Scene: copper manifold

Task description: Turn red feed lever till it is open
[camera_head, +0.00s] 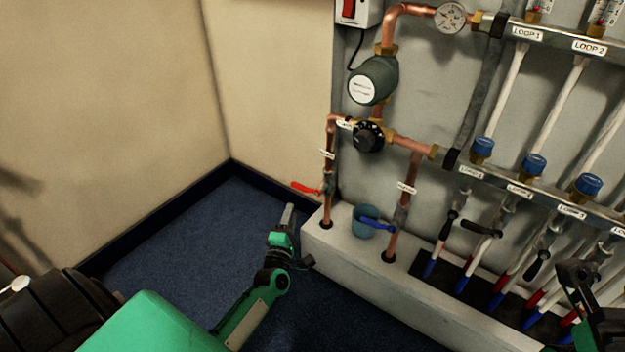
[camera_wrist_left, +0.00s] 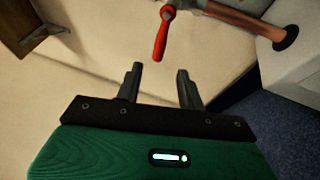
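The red feed lever (camera_head: 305,188) sticks out to the left from the valve on the left vertical copper pipe (camera_head: 329,165), crosswise to that pipe. My left gripper (camera_head: 289,212) is just below and in front of it in the head view. In the left wrist view the red lever (camera_wrist_left: 161,38) lies just beyond the fingertips, in line with the gap between them. The left gripper (camera_wrist_left: 160,70) is open and empty there, apart from the lever. My right gripper (camera_head: 585,295) is partly in view at the lower right edge; its fingers are unclear.
A blue lever (camera_head: 377,224) sits on the neighbouring copper pipe, with a blue-grey cup (camera_head: 362,222) behind it on the white ledge (camera_head: 330,240). A pump (camera_head: 373,80) and black dial (camera_head: 368,137) are above. Blue floor (camera_head: 180,225) lies open to the left.

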